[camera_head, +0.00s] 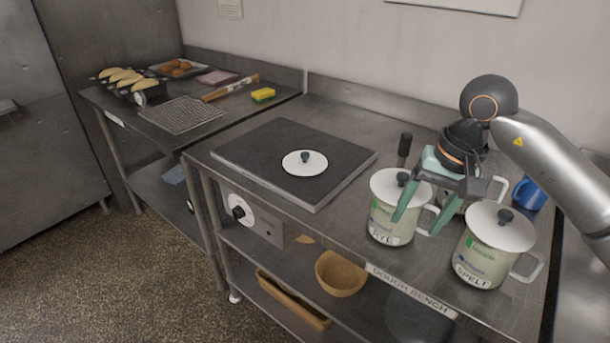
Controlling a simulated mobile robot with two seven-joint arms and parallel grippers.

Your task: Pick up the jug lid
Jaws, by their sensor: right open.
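A round white lid with a dark knob (304,163) lies flat on the dark slab (255,145) on the bench. Two white jugs at the front right wear similar lids: the RYE jug (380,220) with its lid (385,183), and the SPELT jug (482,264) with its lid (495,232). My right gripper (419,224) is open, with green fingers pointing down between these two jugs. Its near finger overlaps the RYE jug in view; I cannot tell whether they touch. A third pale jug stands partly hidden behind the gripper. My left gripper is out of view.
A blue mug (530,193) stands at the right. A dark upright handle (404,146) rises behind the RYE jug. The left table holds a wire rack (181,115), a yellow sponge (263,95) and baked goods. A wooden bowl (340,274) sits on the lower shelf.

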